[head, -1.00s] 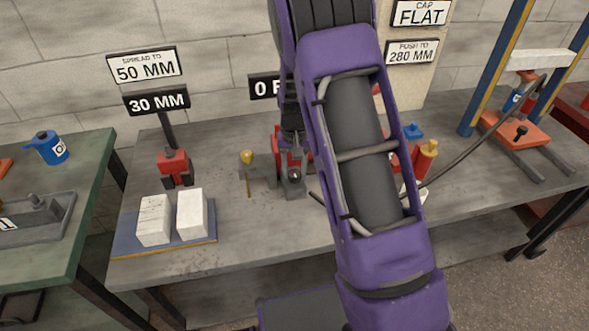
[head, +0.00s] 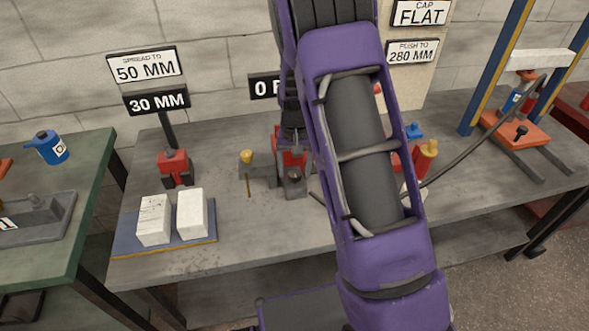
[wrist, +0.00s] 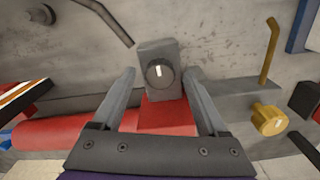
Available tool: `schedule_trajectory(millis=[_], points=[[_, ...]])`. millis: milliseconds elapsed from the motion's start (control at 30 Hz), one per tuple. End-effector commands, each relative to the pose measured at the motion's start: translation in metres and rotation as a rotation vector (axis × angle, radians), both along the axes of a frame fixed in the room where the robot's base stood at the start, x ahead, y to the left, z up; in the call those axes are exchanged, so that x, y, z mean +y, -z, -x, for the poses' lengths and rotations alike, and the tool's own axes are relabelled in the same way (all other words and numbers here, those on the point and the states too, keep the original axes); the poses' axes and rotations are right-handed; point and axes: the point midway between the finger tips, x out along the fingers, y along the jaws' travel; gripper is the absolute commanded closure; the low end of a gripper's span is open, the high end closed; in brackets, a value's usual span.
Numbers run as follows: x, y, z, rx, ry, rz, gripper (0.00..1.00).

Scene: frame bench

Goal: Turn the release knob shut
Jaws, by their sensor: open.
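The release knob (wrist: 160,73) is a dark round knob with a short, nearly upright white mark, on the front of a grey block (wrist: 156,47). In the head view the knob (head: 294,175) shows at the front of the red and grey pump unit (head: 291,158). My gripper (wrist: 160,79) is open. Its two grey fingers stand left and right of the knob with a gap on each side. I cannot tell how far the fingertips are from the block in depth. In the head view my purple arm covers part of the pump.
A yellow knob (wrist: 269,119) and a bent brass rod (wrist: 270,50) stand right of the gripper in the wrist view. A hose (wrist: 105,22) runs at the upper left. White blocks (head: 192,213) stand left on the bench (head: 262,237); the front middle of the bench is clear.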

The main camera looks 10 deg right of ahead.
Motion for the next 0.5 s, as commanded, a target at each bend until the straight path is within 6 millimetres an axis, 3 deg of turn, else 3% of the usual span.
schedule_trajectory(millis=[500], points=[[0.000,-0.119,-0.001,-0.008,0.001,0.000,0.24]])
